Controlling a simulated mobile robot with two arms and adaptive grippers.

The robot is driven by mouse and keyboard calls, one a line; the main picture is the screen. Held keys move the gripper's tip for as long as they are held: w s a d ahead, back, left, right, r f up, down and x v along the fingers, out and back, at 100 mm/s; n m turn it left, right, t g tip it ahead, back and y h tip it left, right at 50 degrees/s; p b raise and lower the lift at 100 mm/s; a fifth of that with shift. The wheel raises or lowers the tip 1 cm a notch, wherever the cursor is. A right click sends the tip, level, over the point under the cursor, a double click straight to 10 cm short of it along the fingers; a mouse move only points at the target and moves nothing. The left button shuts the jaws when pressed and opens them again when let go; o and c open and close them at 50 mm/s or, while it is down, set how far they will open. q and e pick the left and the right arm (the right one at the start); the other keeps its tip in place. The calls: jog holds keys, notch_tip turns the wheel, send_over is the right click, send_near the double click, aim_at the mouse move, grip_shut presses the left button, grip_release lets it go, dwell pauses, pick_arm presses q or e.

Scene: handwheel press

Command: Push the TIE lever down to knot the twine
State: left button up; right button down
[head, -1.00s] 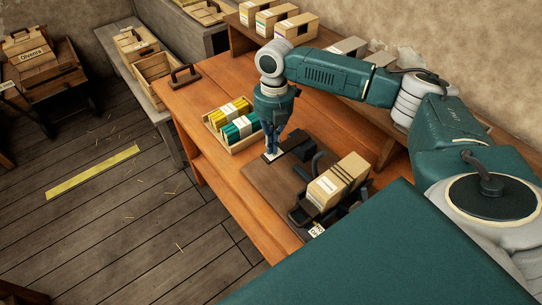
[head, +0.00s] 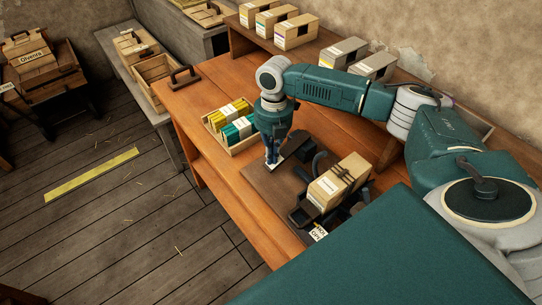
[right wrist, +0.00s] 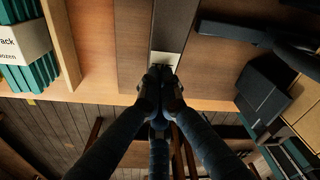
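The TIE lever is a dark bar with a pale end plate (right wrist: 165,61), low over the brown base board (head: 262,190) of the press. My right gripper (head: 271,160) comes down from above onto this end. In the right wrist view its fingertips (right wrist: 160,76) are together, with nothing visible between them, at the plate's near edge. They seem to touch it. A tan box (head: 341,181) with dark twine across its top sits in the press to the right of the lever. My left gripper is not in view.
A wooden tray (head: 240,147) with yellow and green packs stands just left of my right gripper. Several boxes (head: 295,35) stand on the back shelf. The bench's front edge (head: 235,208) is close by; floor lies beyond.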

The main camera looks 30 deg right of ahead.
jog(key=shift+w+d+r+p, duration=0.35)
jog(key=shift+w+d+r, duration=0.1)
jog(key=shift+w+d, duration=0.5)
jog(key=shift+d, duration=0.2)
jog(key=shift+r, duration=0.1)
notch_tip(320, 180, up, 12)
jog(key=shift+w+d, duration=0.35)
jog(key=shift+w, duration=0.1)
